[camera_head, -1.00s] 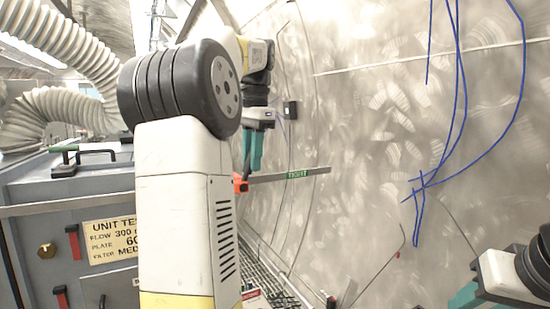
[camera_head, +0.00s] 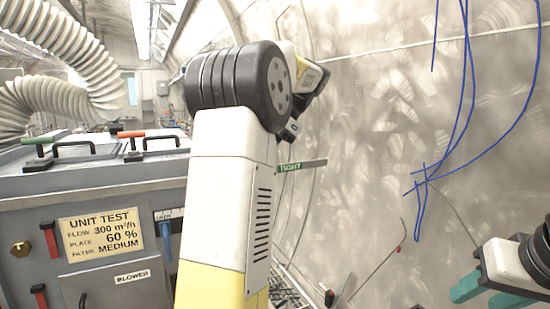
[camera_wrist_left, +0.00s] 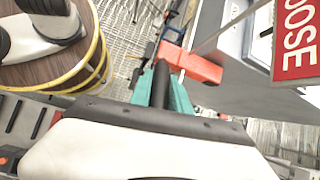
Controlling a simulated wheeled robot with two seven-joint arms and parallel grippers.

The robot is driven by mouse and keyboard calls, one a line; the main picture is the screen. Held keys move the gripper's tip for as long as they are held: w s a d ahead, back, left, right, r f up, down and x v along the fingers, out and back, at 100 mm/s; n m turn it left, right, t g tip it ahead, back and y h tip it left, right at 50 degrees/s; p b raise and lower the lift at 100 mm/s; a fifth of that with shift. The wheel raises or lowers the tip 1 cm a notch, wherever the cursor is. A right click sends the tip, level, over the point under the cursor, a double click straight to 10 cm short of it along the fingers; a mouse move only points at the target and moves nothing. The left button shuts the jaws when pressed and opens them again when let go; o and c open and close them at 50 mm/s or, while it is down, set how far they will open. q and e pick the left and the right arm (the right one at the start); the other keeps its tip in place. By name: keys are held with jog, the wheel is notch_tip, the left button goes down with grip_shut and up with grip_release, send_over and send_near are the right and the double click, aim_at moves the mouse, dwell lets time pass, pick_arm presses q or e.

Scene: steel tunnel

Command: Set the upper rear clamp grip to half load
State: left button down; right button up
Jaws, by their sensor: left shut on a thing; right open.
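In the left wrist view my left gripper (camera_wrist_left: 165,90) has its teal fingers closed around a dark round grip (camera_wrist_left: 174,58). An orange-red block (camera_wrist_left: 200,68) is beside it, touching or very close to the fingers. In the head view my left arm hides the left gripper and the held grip. A green TIGHT plate (camera_head: 290,167) on a bar sticks out right of that arm. A red LOOSE plate (camera_wrist_left: 296,42) shows at the right of the wrist view. My right gripper (camera_head: 493,293) is open and empty at the lower right.
A grey filter unit (camera_head: 110,184) with a yellow label (camera_head: 101,232) stands at the left. On its top are a green handle (camera_head: 38,141) and an orange handle (camera_head: 131,134). White ribbed hoses (camera_head: 70,45) hang above. The curved steel wall (camera_head: 390,120) carries blue lines.

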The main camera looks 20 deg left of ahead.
pick_arm(q)
jog(key=shift+w+d+f, duration=0.1)
jog(key=shift+f, duration=0.1)
dwell(0.5)
jog(key=c, duration=1.2)
grip_release()
jog(key=shift+g, duration=0.3)
jog(key=shift+c, duration=0.2)
jog(key=shift+r, duration=0.1)
jog(key=shift+r+y, duration=0.3)
jog(key=shift+r, duration=1.4)
jog(key=s+d+r, duration=0.1)
jog(key=s+d, duration=0.7)
jog(key=s, duration=0.5)
jog(key=shift+s+d+r, duration=0.2)
jog(key=shift+d, duration=0.2)
